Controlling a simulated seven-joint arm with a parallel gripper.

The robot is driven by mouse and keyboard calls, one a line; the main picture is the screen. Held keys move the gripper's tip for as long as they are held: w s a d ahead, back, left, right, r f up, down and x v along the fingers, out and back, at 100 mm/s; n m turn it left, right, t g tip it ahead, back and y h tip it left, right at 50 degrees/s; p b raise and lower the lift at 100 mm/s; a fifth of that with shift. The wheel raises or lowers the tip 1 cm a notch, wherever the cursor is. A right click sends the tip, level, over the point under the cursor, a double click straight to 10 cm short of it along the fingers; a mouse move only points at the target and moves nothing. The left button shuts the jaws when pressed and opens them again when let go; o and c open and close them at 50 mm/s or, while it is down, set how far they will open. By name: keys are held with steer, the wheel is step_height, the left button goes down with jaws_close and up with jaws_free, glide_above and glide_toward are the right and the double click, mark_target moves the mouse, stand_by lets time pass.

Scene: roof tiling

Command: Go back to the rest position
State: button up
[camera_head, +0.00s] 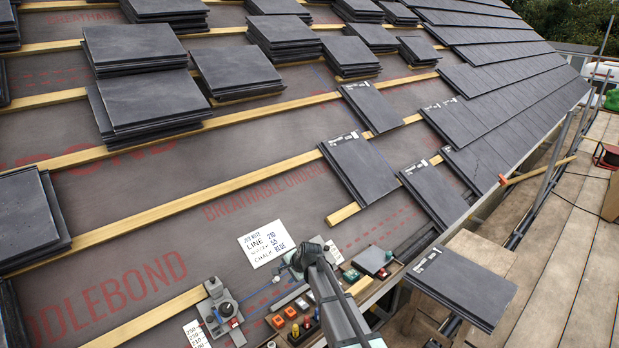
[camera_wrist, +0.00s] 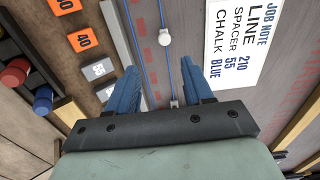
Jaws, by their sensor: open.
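My gripper (camera_head: 297,267) is over the lower edge of the roof, just right of the job note (camera_head: 266,243). In the wrist view my gripper (camera_wrist: 162,82) has its two blue fingers apart with nothing held between them. Beyond the fingers, a blue line (camera_wrist: 160,15) with a white knob (camera_wrist: 165,38) lies on the grey membrane. A second small white piece shows close to the right finger. In the wrist view the job note (camera_wrist: 233,40) reads line 210, spacer 55, chalk blue.
Orange blocks marked 40 (camera_wrist: 83,40) and grey blocks marked 55 (camera_wrist: 98,70) lie left of the gripper in the wrist view, near red and blue cylinders. A dial device (camera_head: 222,308) sits left. Slate stacks (camera_head: 140,50) stand upslope; a single slate (camera_head: 462,288) lies right.

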steer(key=s+d+f+n+g+h, duration=0.2)
steer(key=s+d+n, duration=0.1)
steer(key=s+d, duration=0.65)
steer(key=s+d+f+n+g+h, duration=0.1)
steer(key=s+d+f+n, duration=0.2)
steer(key=s+d, duration=0.7)
steer(key=s+d+f+n+g+h, duration=0.2)
steer(key=s+d+n, duration=0.1)
steer(key=s+d, duration=0.7)
steer(key=s+f+g, duration=0.3)
steer(key=s+f, duration=0.7)
steer(key=s, duration=0.3)
steer(key=s+f+g, duration=0.3)
steer(key=s+f, duration=0.7)
steer(key=s, duration=0.4)
steer(key=shift+s+d+g, duration=0.15)
steer(key=shift+s+g, duration=0.15)
